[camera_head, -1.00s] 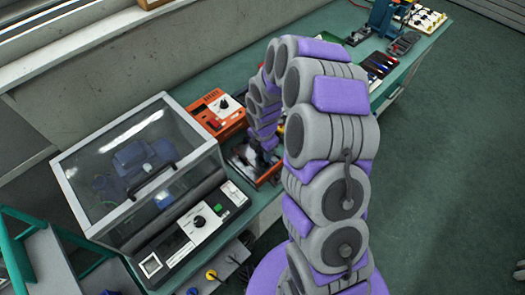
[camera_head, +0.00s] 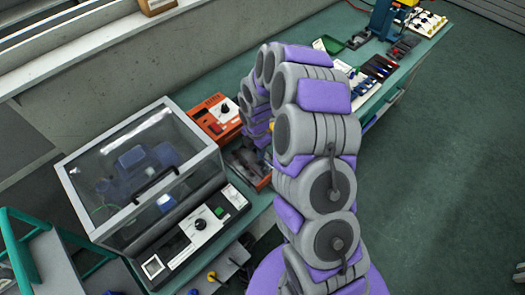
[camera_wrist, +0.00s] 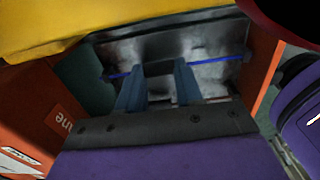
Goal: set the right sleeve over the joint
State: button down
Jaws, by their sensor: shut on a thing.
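My gripper (camera_wrist: 158,66) shows in the wrist view as two blue-grey fingers with a gap between them. A thin blue length (camera_wrist: 215,62), a sleeve or a wire, runs crosswise at the fingertips, and the fingers are closed on it. I cannot tell the joint apart from it. Behind it is a shiny grey recess between orange walls. In the head view my arm hides the gripper, which is down by the orange-red fixture (camera_head: 243,165) on the bench.
An orange box with a dial (camera_head: 217,118) stands behind the fixture. A clear-lidded case (camera_head: 140,165) with a control panel (camera_head: 195,237) is at left. Trays with coloured pieces (camera_head: 380,68) lie farther right. A yellow part (camera_wrist: 100,25) and orange walls (camera_wrist: 40,110) crowd the wrist view.

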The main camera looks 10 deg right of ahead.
aim_at(252, 154)
jog(key=shift+w+a, duration=0.45)
jog(key=shift+w, duration=0.1)
jog(key=c, duration=1.1)
grip_release()
jog(key=o, duration=0.4)
jog(key=shift+a, duration=0.25)
jog(key=shift+d, duration=0.1)
jog(key=shift+w+d+r, duration=0.1)
jog(key=shift+r, duration=0.05)
jog(key=shift+r+p, duration=0.35)
jog(key=shift+r, duration=0.05)
jog(key=shift+a+r+p, duration=0.15)
jog(key=shift+r+p, duration=0.6)
jog(key=shift+r, duration=3.3)
jog(key=shift+a+r+p, duration=0.1)
jog(key=shift+r+p, duration=0.6)
jog(key=shift+r, duration=3.3)
